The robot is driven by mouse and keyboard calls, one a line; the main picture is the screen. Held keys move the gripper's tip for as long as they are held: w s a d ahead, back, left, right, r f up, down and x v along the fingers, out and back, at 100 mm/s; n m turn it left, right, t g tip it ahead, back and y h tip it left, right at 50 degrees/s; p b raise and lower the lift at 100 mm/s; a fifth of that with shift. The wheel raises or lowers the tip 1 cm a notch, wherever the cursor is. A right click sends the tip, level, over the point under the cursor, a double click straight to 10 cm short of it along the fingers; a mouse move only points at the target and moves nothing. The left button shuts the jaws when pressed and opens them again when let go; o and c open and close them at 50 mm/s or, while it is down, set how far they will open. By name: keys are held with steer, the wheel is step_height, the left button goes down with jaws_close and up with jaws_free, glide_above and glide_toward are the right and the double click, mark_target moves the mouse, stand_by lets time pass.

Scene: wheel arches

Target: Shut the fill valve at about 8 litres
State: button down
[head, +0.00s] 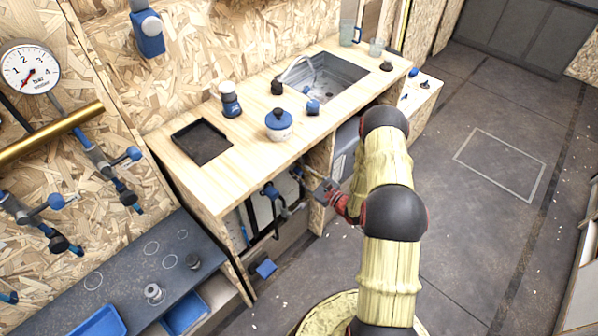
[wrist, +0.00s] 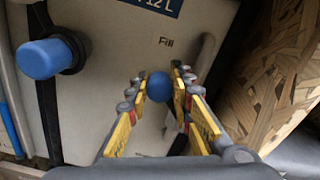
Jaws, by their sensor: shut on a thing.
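In the wrist view, the two yellow-sided fingers of my gripper (wrist: 160,90) are shut on a round blue knob (wrist: 159,86), one finger on each side. The knob is in front of a pale panel (wrist: 105,70) marked "Fill", with part of a "12 L" label (wrist: 160,4) at the top edge. In the head view, my gripper (head: 326,191) reaches under the wooden counter, and the knob cannot be made out there. No water level can be read in either view.
A larger blue cap (wrist: 45,58) on a black fitting is left of my fingers; a chipboard wall (wrist: 280,75) is close on the right. Above is the counter (head: 240,160) with a sink (head: 335,80) and a blue-lidded pot (head: 279,125). The floor (head: 470,210) to the right is clear.

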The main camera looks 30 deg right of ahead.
steer(key=shift+s+a+f, duration=0.2)
steer(key=shift+a+f, duration=0.05)
steer(key=shift+f, duration=0.15)
steer(key=c, duration=2)
jaws_free()
steer(key=o, duration=0.4)
steer(key=shift+w+d+r, duration=0.15)
steer(key=shift+r, duration=0.1)
steer(key=v, duration=1.2)
